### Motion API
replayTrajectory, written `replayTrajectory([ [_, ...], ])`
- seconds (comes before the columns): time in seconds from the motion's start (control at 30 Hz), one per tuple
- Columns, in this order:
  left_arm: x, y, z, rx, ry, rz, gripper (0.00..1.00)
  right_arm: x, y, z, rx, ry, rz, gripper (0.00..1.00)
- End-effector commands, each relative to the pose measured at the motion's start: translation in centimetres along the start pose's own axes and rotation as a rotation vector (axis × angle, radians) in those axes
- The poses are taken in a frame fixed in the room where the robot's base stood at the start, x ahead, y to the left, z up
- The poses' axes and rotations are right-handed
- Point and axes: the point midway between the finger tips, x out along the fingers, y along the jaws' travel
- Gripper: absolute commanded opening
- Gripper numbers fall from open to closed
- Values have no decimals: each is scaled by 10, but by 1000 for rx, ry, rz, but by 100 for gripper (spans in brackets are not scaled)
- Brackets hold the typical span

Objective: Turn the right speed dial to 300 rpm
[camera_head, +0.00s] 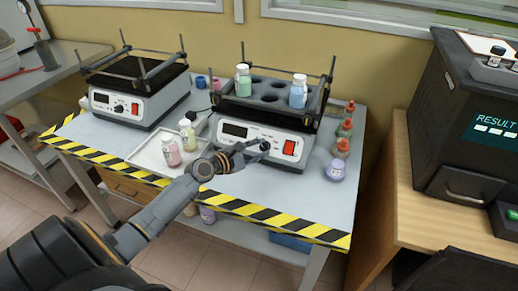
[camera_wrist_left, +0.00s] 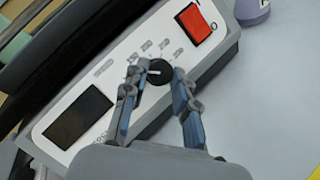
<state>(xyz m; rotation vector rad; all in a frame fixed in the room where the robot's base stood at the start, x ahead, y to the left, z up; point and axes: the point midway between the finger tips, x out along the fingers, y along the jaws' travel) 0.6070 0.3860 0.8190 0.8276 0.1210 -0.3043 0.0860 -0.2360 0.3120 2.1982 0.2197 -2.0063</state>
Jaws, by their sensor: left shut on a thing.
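The right device (camera_head: 265,112) stands on the right part of the grey table. Its front panel has a dark display (camera_wrist_left: 80,118), a red switch (camera_wrist_left: 193,24) and the black right speed dial (camera_wrist_left: 159,72). The dial has a white pointer mark, which points left in the left wrist view. My right gripper is not in view.
A similar device (camera_head: 135,90) stands at the left. A white tray (camera_head: 148,155) with a pink bottle (camera_head: 171,151) and a yellow one (camera_head: 187,134) lies left of my gripper. The table's front edge is striped.

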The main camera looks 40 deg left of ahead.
Motion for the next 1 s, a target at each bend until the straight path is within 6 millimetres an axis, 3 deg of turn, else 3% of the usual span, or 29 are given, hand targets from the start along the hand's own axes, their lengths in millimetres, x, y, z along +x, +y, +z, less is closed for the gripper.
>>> replayTrajectory([
  [0.47, 0, 8, 5, 397, 33, -219, 0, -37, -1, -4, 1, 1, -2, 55],
  [1.0, 1, 12, 10, 845, 68, -466, 0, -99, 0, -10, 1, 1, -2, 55],
])
